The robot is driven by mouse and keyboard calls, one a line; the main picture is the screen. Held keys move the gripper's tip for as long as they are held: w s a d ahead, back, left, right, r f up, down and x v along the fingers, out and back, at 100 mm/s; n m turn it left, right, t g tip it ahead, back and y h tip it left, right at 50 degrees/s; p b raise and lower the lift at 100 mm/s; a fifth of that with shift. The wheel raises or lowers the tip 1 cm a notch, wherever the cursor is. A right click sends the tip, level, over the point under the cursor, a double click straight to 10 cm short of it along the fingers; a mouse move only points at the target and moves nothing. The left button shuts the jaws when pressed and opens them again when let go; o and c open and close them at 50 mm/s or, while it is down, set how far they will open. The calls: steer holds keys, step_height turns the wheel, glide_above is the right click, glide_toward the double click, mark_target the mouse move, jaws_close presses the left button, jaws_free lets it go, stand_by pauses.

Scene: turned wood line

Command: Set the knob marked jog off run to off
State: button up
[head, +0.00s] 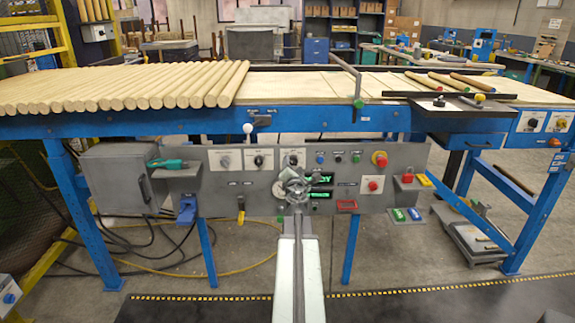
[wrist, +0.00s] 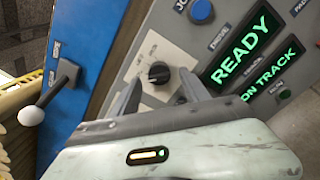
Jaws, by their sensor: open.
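A black rotary knob (wrist: 158,73) sits on a pale plate on the grey control panel, in the middle of the wrist view. Small print around it is too blurred to read, and I cannot tell which mark it points to. In the head view this looks like the rightmost of three plated knobs (head: 293,158), just above my gripper. My gripper (head: 293,187) is in front of the panel. In the wrist view its two fingers (wrist: 160,86) are apart, one on each side below the knob, with nothing between them. I cannot tell if they touch the plate.
Two more plated knobs, left (head: 225,160) and middle (head: 259,160), sit on the panel. A green READY display (wrist: 240,48) and blue button (wrist: 201,11) are right of the knob. A white-ball lever (wrist: 32,115) sticks out at left. A red emergency button (head: 379,159) is further right.

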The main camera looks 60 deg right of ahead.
steer(key=shift+x, duration=0.9)
steer(key=shift+s, duration=0.1)
jaws_close()
steer(key=shift+m, duration=0.4)
steer(key=m, duration=0.3)
steer(key=shift+a, duration=0.1)
steer(key=shift+a+r+m, duration=0.1)
steer(key=shift+m, duration=2.4)
